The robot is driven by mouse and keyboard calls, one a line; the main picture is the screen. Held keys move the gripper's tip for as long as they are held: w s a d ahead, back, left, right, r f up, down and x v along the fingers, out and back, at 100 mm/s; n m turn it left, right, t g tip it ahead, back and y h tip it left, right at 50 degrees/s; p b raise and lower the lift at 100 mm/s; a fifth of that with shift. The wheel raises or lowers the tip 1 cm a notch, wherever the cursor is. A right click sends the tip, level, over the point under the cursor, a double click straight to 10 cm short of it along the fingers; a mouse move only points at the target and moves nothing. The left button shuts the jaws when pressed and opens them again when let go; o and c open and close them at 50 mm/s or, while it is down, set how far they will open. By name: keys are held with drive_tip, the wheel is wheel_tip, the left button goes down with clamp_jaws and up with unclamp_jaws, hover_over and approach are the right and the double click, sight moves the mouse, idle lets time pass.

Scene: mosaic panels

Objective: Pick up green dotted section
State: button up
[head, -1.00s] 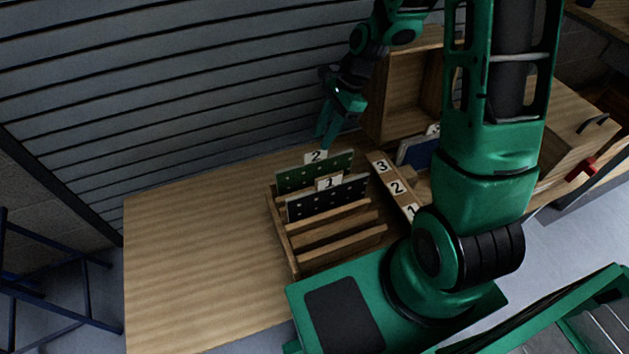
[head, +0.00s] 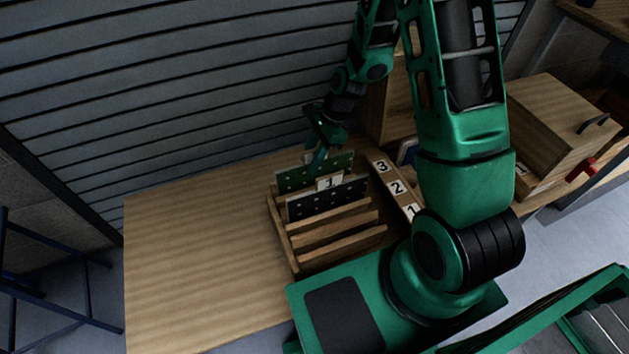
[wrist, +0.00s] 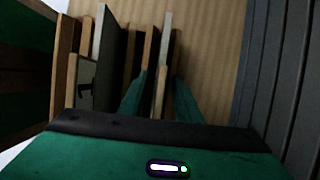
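The green dotted section (head: 290,181) stands upright in the back slot of a wooden rack (head: 283,240) on the table. Its number 2 tag is hidden behind my gripper in the head view. My gripper (head: 316,163) is at the top edge of this section, pointing down. In the wrist view my gripper (wrist: 160,78) is open, with one finger on each side of the section's tag (wrist: 160,92). Contact with the section cannot be told.
A dark dotted section (head: 325,200) with tag 1 stands just in front, close to my fingers. A wooden strip (head: 397,187) numbered 3, 2, 1 lies right of the rack. The slatted wall (head: 180,90) is behind. The table's left side (head: 190,260) is clear.

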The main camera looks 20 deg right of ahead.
drive_tip(key=shift+a+f, duration=0.1)
drive_tip(key=shift+f, duration=0.15)
clamp_jaws()
idle(1.3)
